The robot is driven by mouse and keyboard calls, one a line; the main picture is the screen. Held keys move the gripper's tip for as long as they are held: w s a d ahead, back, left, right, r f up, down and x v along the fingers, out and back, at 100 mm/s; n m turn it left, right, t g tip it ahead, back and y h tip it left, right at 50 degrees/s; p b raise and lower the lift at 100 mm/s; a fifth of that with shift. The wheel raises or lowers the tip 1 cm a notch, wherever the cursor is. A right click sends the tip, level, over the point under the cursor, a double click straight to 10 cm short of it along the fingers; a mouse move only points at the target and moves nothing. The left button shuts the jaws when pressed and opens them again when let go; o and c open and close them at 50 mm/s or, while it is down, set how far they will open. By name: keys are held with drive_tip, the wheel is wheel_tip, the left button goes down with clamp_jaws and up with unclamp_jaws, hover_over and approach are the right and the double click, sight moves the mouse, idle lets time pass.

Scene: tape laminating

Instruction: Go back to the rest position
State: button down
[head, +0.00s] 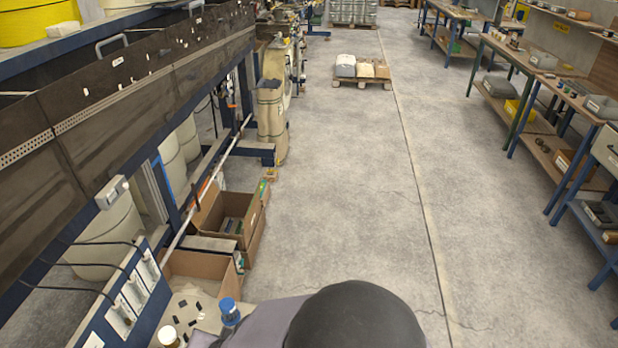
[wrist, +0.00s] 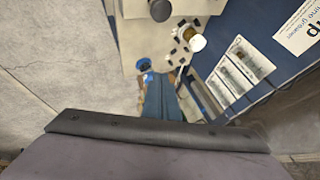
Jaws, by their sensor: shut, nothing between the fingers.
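My gripper (wrist: 168,90) shows in the wrist view as a narrow blue-grey shape reaching out past the dark edge of my wrist. Its fingers are shut, with nothing seen between them. It points toward a pale worktop (head: 190,300), just beside a blue-capped bottle (wrist: 144,66) in that picture; I cannot tell whether they touch. The blue-capped bottle also shows at the bottom of the head view (head: 229,310). In the head view, my own dark rounded arm part fills the bottom middle, and I cannot make out the fingers there.
A white-capped bottle (wrist: 197,42) and small black pieces (head: 182,306) lie near the blue-capped bottle. A blue panel with white cards (head: 120,313) and open cardboard boxes (head: 225,212) are at left. Open floor (head: 350,200) lies to the right, with workbenches (head: 545,100) beyond.

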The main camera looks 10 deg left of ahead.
drive_tip(key=w+d+r+n+g+h, duration=0.1)
drive_tip(key=w+d, duration=0.2)
drive_tip(key=d, duration=0.6)
drive_tip(key=w+d+r+g+h, duration=0.1)
drive_tip(key=w+d+r+g, duration=0.15)
drive_tip(key=d, duration=0.75)
drive_tip(key=s+d+g+h, duration=0.1)
drive_tip(key=s+d, duration=0.3)
drive_tip(key=d, duration=0.6)
drive_tip(key=s+d+g+h, duration=0.1)
drive_tip(key=s+d+h, duration=0.1)
drive_tip(key=d, duration=0.8)
drive_tip(key=shift+s+r, duration=0.3)
drive_tip(key=shift+s, duration=0.55)
wheel_tip(320, 180, down, 21)
drive_tip(key=b, duration=2)
drive_tip(key=shift+r+b, duration=0.15)
drive_tip(key=shift+b, duration=0.2)
